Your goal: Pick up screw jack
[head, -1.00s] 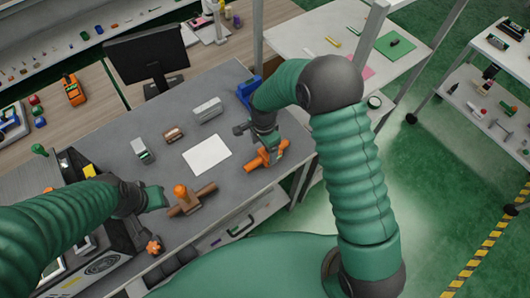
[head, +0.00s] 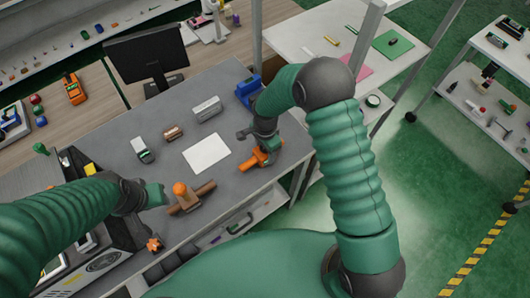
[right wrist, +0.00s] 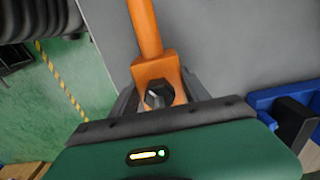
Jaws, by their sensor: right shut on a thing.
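An orange tool with a bar and a dark hex bolt, which I take as the screw jack (head: 256,157), is at the right end of the grey table. My right gripper (head: 268,150) is shut on it from above. In the right wrist view, the orange body (right wrist: 155,72) sits between the fingers (right wrist: 155,98), its bar pointing away over the grey tabletop. I cannot tell whether it touches the table. My left gripper (head: 160,196) is beside a brown tool with an orange knob (head: 181,190); its jaws are too small to read.
A white sheet (head: 207,153), a grey block (head: 207,108) and small parts lie on the grey table. A blue bin (head: 248,90) stands behind my right gripper, and a monitor (head: 148,52) at the back. The table's front edge is close.

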